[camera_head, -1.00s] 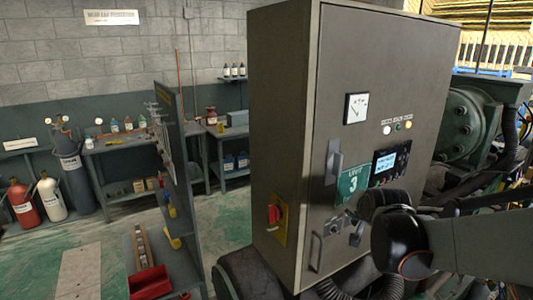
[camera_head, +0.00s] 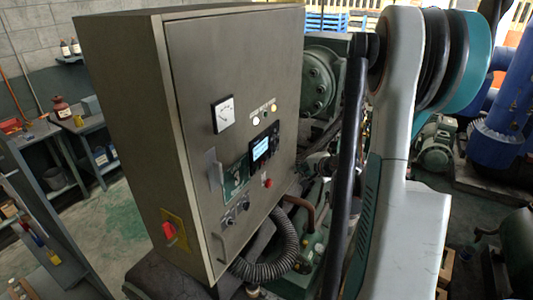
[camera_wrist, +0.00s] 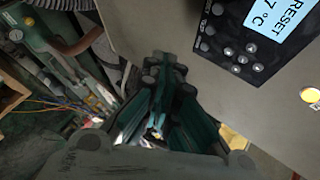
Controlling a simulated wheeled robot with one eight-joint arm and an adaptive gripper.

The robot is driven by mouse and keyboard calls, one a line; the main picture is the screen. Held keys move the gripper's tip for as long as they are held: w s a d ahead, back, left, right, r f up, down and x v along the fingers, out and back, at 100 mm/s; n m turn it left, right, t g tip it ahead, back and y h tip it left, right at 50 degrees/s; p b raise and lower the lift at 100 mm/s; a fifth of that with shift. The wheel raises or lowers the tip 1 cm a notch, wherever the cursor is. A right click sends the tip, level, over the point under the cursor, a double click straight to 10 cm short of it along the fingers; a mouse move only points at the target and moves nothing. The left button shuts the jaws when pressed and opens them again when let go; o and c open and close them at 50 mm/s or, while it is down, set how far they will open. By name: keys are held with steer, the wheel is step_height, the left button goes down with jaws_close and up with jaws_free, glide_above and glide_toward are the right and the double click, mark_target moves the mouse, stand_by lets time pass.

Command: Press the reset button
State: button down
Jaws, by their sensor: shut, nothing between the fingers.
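The grey control cabinet (camera_head: 200,150) fills the middle of the head view. Its door carries a dark controller (camera_head: 265,148) with a lit screen and a red button (camera_head: 268,183) just below it. In the wrist view, the controller's screen (camera_wrist: 281,18) is cut by the top edge and reads "RESET" and "7 °C". Several small round buttons (camera_wrist: 232,52) sit beside it; I cannot tell which is the reset button. My gripper (camera_wrist: 165,65) is shut and empty in the wrist view, its tips left of the controller and apart from it. The head view does not clearly show it.
My arm stands right of the cabinet in the head view. A ribbed hose (camera_head: 278,260) curves below the door. A handle (camera_head: 215,175), a gauge (camera_head: 223,114) and a red switch (camera_head: 169,230) are on the cabinet. Pipes and machinery (camera_head: 318,80) crowd behind it.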

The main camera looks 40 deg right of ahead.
mark_target(267, 158)
steer(key=shift+a, duration=0.1)
steer(key=w+a, duration=0.3)
steer(key=w, duration=0.5)
steer(key=shift+a+p, duration=0.15)
steer(key=shift+p, duration=0.25)
steer(key=shift+w, duration=0.15)
stand_by(1.3)
steer(key=shift+w+a+b, duration=0.15)
steer(key=shift+w+b, duration=0.15)
steer(key=shift+b, duration=0.05)
steer(key=shift+w+a, duration=0.15)
steer(key=shift+w, duration=0.15)
stand_by(0.6)
steer(key=shift+s, duration=0.1)
stand_by(0.3)
steer(key=shift+s+d+b, duration=0.3)
steer(key=shift+s+b, duration=0.2)
steer(key=shift+s, duration=0.1)
